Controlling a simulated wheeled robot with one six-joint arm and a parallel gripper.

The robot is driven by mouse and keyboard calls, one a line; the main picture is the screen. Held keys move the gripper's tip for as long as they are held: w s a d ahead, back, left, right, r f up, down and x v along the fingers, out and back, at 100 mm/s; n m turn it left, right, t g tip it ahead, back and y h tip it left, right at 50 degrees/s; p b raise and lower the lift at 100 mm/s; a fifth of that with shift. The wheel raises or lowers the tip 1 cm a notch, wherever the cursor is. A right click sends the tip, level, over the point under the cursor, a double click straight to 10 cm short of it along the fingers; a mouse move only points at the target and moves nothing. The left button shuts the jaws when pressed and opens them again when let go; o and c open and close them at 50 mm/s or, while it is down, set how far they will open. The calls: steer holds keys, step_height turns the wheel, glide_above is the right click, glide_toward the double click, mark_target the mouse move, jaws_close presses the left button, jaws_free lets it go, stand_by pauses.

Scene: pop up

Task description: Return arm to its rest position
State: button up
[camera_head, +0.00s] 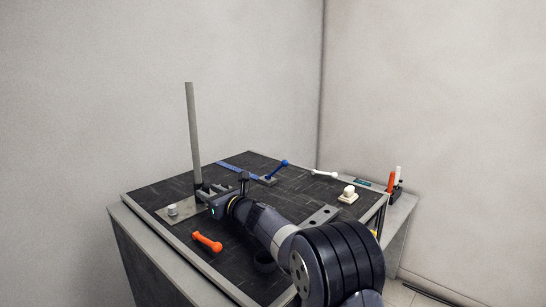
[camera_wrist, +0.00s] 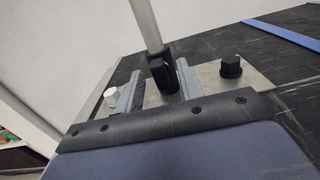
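My arm reaches from the lower right across the dark tabletop in the head view. My gripper (camera_head: 207,192) is at the foot of an upright grey pole (camera_head: 192,130). In the wrist view, the two fingers of my gripper (camera_wrist: 158,80) stand apart, so it is open. A gap shows on the left. I cannot tell whether a finger touches the base. The pole stands on a metal plate (camera_head: 184,215).
The table (camera_head: 190,265) also holds an orange handle (camera_head: 207,241) near my arm, a blue lever (camera_head: 277,169), a blue strip (camera_head: 236,170), a white handle (camera_head: 324,174) and a white knob (camera_head: 348,192). Walls stand behind; air above is clear.

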steer(key=shift+w+a, duration=0.2)
steer(key=shift+w, duration=0.05)
steer(key=shift+s+d, duration=0.1)
